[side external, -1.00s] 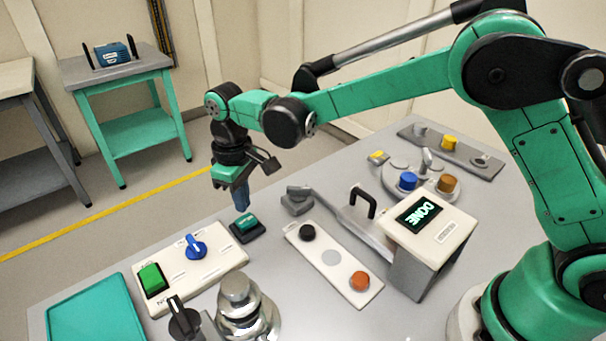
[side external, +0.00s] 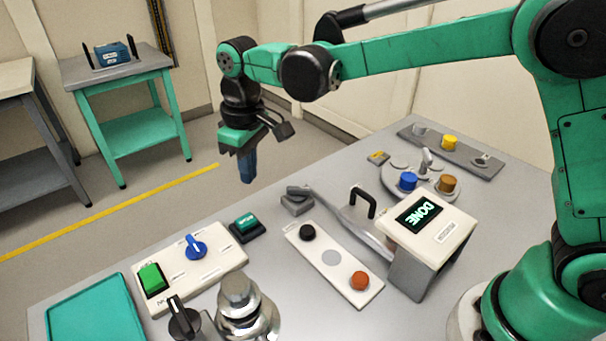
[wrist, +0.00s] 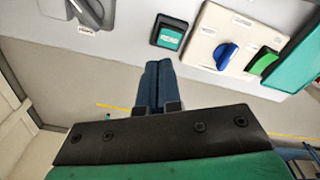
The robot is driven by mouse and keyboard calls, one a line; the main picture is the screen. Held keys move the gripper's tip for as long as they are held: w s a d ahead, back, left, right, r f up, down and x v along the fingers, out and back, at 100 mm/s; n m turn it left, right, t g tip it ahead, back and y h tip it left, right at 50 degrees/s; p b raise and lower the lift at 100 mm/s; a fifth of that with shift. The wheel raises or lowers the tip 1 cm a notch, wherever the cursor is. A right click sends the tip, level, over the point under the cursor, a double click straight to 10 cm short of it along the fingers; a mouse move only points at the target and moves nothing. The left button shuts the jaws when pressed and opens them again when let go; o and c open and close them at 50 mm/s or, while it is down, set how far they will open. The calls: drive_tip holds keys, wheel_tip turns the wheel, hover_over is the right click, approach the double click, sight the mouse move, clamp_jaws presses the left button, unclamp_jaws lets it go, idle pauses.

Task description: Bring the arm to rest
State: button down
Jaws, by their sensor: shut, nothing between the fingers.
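My gripper (side external: 248,168) hangs above the table near its far edge in the side view, with blue fingers pointing down. In the wrist view the two blue fingers (wrist: 157,85) lie together with nothing between them. My green arm reaches in from the right. The gripper touches nothing on the table (side external: 330,215). The small dark box with a teal button (side external: 247,222) stands on the table below it. The display box (side external: 420,215) on the right reads DONE.
A white panel (side external: 215,262) carries a blue knob (side external: 196,246) and a green button (side external: 151,278). A white strip (side external: 320,280) holds a black and an orange disc. A lever (side external: 345,215), a round holder with blue and brown pieces and a teal tray (side external: 95,310) stand around. Space above is clear.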

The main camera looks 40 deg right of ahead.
drive_tip(key=s+d+r+m+t, duration=0.2)
drive_tip(key=s+d+m+t, duration=0.3)
drive_tip(key=s+d, duration=0.7)
drive_tip(key=shift+s+d+r+t, duration=0.35)
drive_tip(key=shift+d+t, duration=0.1)
drive_tip(key=shift+t, duration=0.35)
